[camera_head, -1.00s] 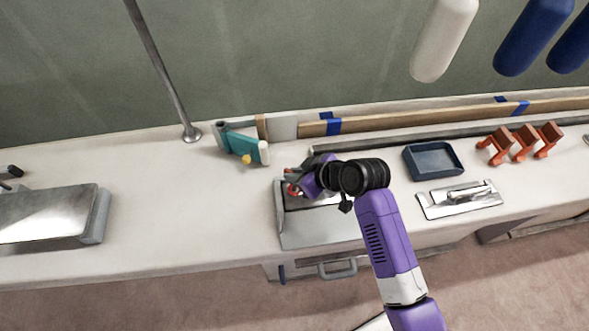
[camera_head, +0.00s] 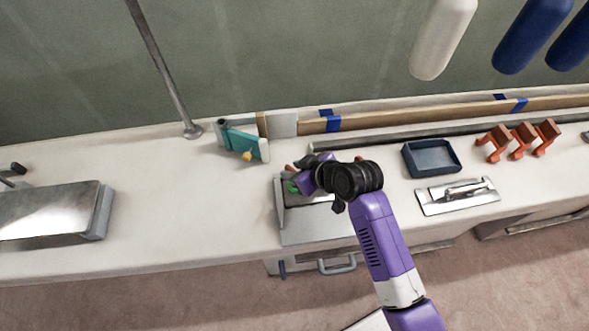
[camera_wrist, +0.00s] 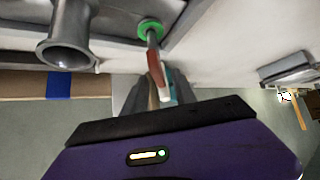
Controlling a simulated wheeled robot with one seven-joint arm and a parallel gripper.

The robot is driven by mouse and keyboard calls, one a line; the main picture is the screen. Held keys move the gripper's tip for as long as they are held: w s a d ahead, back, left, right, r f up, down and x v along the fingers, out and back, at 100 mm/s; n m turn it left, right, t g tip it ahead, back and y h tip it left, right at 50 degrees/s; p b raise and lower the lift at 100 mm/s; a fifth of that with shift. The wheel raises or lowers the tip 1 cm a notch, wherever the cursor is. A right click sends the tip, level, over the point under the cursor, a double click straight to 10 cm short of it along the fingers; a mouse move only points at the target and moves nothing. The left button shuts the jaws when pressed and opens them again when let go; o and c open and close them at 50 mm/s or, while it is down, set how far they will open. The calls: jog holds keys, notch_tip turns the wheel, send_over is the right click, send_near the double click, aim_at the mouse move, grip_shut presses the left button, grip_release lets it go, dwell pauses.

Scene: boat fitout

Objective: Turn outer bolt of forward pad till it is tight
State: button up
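A bolt position with a bright green ring (camera_wrist: 151,27) shows at the top of the wrist view, on a grey metal pad. The green ring also shows in the head view (camera_head: 292,187), beside my gripper at the back left of the grey metal plate (camera_head: 312,224). A slim tool with a grey shank and red grip (camera_wrist: 157,72) runs from the ring to between my fingers. My gripper (camera_wrist: 155,92) appears shut on this tool. The bolt head is hidden by the tool tip.
A flared metal fitting (camera_wrist: 68,42) stands close beside the ring. A teal bracket with a yellow knob (camera_head: 243,143) lies behind left. A blue tray (camera_head: 432,158), a trowel-like tool (camera_head: 457,195) and orange clamps (camera_head: 518,142) lie right.

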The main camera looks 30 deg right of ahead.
jog(key=shift+s, duration=0.15)
jog(key=shift+s+d+r, duration=0.1)
jog(key=shift+s+r, duration=0.1)
jog(key=v, duration=0.7)
jog(key=shift+w+r, duration=0.1)
dwell(0.4)
jog(key=d+r+m+t+h, duration=0.35)
jog(key=r+t, duration=0.25)
jog(key=r, duration=0.2)
jog(key=a+f+v, duration=0.1)
jog(key=f+v, duration=0.1)
jog(key=v, duration=1.3)
jog(key=s+a+f+v, duration=0.1)
jog(key=a+f+v, duration=0.1)
jog(key=v, duration=1.2)
jog(key=shift+s+f+y, duration=0.35)
jog(key=shift+s+f, duration=0.15)
jog(key=shift+s, duration=0.1)
